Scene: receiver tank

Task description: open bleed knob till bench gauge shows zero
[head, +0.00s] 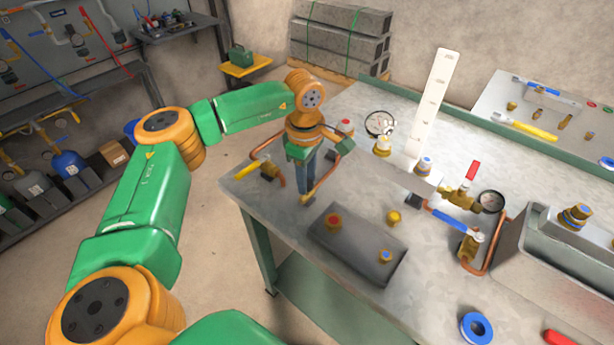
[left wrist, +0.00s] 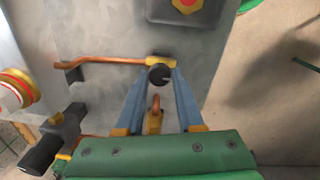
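A small black knob (left wrist: 160,76) with a pale mark sits on a brass fitting at the end of a copper pipe (left wrist: 112,60) in the left wrist view. My left gripper (left wrist: 160,80) points down at it, one blue-grey finger on each side, with no clear gap between fingers and knob. In the head view my left gripper (head: 308,196) hides the knob at the bench's near left end. A round white-faced gauge (head: 380,123) stands farther back on the bench, and a dark gauge (head: 491,201) is on the brass valves. Neither needle is readable. My right gripper is out of view.
A dark mat (head: 345,258) with capped brass fittings lies right of my gripper. A yellow-handled valve (head: 258,165) is close on its left. A tall white scale (head: 434,110), red-handled valve (head: 473,171) and blue-handled valve (head: 452,217) stand farther right.

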